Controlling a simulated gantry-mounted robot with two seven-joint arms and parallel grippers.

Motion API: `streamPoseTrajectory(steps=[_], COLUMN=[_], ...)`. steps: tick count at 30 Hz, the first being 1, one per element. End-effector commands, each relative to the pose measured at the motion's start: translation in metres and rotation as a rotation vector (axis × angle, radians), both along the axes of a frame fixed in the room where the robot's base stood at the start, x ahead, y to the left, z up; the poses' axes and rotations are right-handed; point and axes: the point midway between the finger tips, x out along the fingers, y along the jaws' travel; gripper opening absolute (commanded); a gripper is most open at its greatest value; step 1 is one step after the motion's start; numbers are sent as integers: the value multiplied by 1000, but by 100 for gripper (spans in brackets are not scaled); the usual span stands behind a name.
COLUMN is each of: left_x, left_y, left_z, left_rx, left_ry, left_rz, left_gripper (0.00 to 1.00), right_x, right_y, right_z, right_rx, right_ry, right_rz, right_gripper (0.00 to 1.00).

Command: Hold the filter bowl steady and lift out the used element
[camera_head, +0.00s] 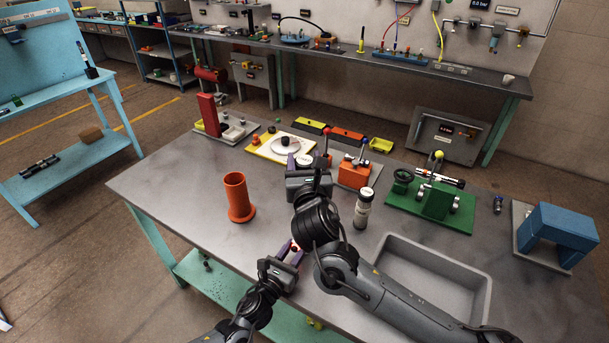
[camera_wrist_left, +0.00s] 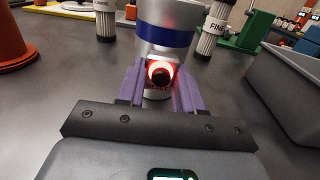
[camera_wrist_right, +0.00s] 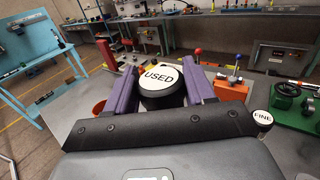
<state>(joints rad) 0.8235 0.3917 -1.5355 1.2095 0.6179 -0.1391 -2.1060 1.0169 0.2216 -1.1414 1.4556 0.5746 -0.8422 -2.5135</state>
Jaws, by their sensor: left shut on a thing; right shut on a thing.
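My right gripper (camera_head: 302,166) is shut on the used element (camera_wrist_right: 160,85), whose white cap reads USED. In the right wrist view the cap sits between the purple fingers. Its body is hidden below the cap. My left gripper (camera_head: 293,249) is shut on a small red-lit knob (camera_wrist_left: 160,76) on the near side of the filter bowl (camera_wrist_left: 165,14). The bowl is silver with a blue band and looks upright in the left wrist view. In the head view my right arm hides most of it. I cannot tell whether the element is clear of the bowl.
An orange flanged cylinder (camera_head: 238,196) stands left. A cartridge marked FINE (camera_head: 363,208) stands right of my right wrist, and another white cartridge (camera_wrist_left: 105,18) shows in the left wrist view. A grey tray (camera_head: 478,290) lies front right. The table's left end is clear.

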Motion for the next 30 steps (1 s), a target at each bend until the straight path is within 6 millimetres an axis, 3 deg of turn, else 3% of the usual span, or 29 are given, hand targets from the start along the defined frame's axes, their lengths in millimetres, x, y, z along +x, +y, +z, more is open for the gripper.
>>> streamPoseTrajectory(steps=[12,13,18,30], left_x=[0,0,0,-4], left_y=[0,0,0,2], left_z=[-1,-1,-1,-1], left_rx=[1,1,0,0], left_ry=[2,2,1,1], left_rz=[0,0,0,0], left_gripper=[0,40,65,65], right_x=[0,0,0,0], right_y=[0,0,0,0], right_z=[7,7,7,7], right_rx=[0,0,0,0], right_ry=[0,0,0,0], right_rz=[0,0,0,0], right_gripper=[4,4,4,4])
